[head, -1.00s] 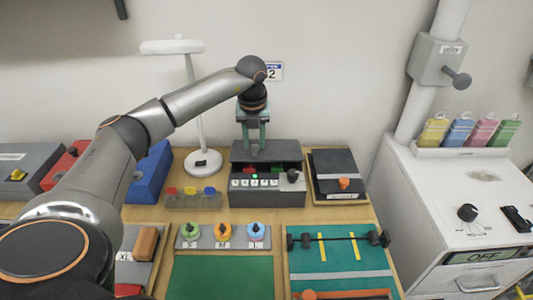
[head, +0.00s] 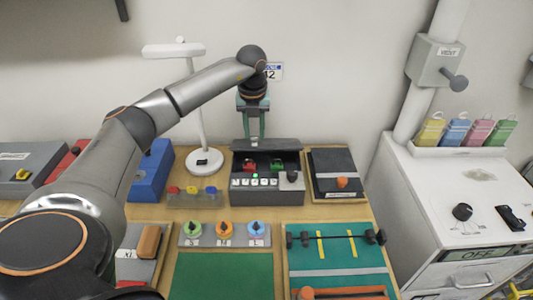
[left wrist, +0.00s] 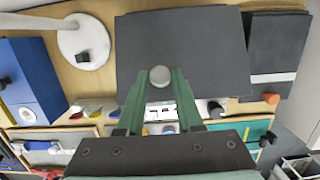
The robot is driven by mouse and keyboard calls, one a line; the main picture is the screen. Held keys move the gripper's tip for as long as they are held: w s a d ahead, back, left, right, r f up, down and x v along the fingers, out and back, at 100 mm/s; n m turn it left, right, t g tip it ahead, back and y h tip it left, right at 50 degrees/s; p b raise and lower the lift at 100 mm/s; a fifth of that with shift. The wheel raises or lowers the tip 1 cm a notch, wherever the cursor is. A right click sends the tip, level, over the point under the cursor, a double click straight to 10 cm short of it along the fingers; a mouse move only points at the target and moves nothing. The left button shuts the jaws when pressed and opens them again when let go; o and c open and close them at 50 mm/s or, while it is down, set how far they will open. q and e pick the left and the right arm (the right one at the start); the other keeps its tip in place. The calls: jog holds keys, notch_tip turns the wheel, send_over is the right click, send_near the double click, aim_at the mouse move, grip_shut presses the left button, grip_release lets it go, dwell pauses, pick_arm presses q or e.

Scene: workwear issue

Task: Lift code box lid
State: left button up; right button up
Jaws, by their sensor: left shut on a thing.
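The code box (head: 262,198) is a dark box at the back middle of the bench, with white buttons and a dark knob on its front. Its dark lid (head: 285,145) is raised, and a red piece (head: 250,164) and a green piece (head: 277,165) show inside. My left gripper (head: 254,137) comes down from above, shut on the lid's knob. In the left wrist view the grey round lid knob (left wrist: 160,77) sits between the green fingers, with the flat lid (left wrist: 190,45) beyond it. My right gripper is not in view.
A white lamp (head: 203,161) stands left of the box. A dark case with an orange knob (head: 342,182) lies close on the right.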

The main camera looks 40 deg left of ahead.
pick_arm(q)
jog(key=shift+w+a+r+p, duration=0.45)
jog(key=shift+w+r+p, duration=0.05)
jog(key=shift+r+p, duration=0.3)
jog(key=shift+w+f, duration=0.1)
jog(key=shift+a, duration=0.1)
jog(key=shift+w+a+r, duration=0.5)
jog(key=shift+w+r, duration=0.05)
jog(key=shift+w, duration=0.05)
jog(key=shift+w+r, duration=0.1)
jog(key=shift+w+a+r, duration=0.2)
jog(key=shift+w+a, duration=0.1)
jog(key=shift+a, duration=0.05)
jog(key=o, duration=1)
jog(key=shift+c, duration=0.2)
